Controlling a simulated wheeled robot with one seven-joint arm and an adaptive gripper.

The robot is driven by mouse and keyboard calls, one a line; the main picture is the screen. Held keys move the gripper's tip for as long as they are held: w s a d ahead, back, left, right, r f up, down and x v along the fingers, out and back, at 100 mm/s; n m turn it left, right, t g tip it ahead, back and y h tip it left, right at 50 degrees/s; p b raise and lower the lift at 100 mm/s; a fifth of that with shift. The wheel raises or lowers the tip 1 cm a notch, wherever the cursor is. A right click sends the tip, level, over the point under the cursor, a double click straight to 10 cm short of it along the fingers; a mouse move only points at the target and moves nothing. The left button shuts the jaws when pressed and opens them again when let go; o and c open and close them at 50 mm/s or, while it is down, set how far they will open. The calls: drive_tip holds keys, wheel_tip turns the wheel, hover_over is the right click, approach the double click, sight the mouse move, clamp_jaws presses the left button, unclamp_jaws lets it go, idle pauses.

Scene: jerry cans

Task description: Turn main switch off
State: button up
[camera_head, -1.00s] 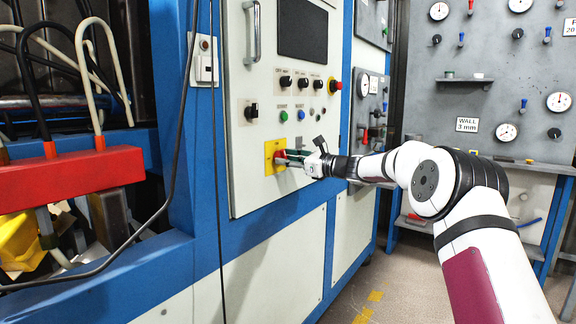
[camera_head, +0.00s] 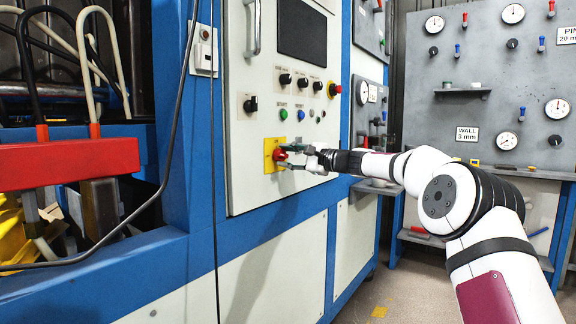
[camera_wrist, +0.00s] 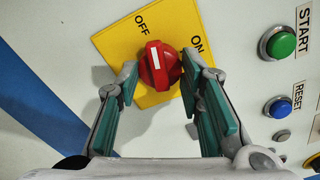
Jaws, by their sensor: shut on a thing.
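The main switch is a red rotary knob (camera_wrist: 158,65) on a yellow plate (camera_wrist: 112,45) marked OFF and ON. In the wrist view its white mark points up and slightly left, between the two words and nearer OFF. My gripper (camera_wrist: 158,84) has its green-padded fingers on either side of the knob and is shut on it. In the head view my gripper (camera_head: 292,157) reaches the yellow plate (camera_head: 268,153) low on the cream control panel (camera_head: 245,185) from the right. The fingers partly hide the red knob (camera_head: 281,155) there.
Green START (camera_wrist: 282,44) and blue RESET (camera_wrist: 279,107) buttons sit right of the switch. A red emergency button (camera_head: 334,89) is higher on the panel. A dark cable (camera_head: 175,120) hangs at the left. A grey gauge board (camera_head: 470,90) stands behind my arm.

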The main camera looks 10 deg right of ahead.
drive_tip(key=shift+f+n+b, duration=0.1)
drive_tip(key=shift+n+b, duration=0.7)
drive_tip(key=shift+n, duration=0.8)
drive_tip(key=o, duration=1.2)
drive_tip(key=shift+c, duration=0.2)
drive_tip(key=shift+s+d, duration=0.1)
drive_tip(key=v, duration=1.1)
drive_tip(key=shift+s+d, duration=0.25)
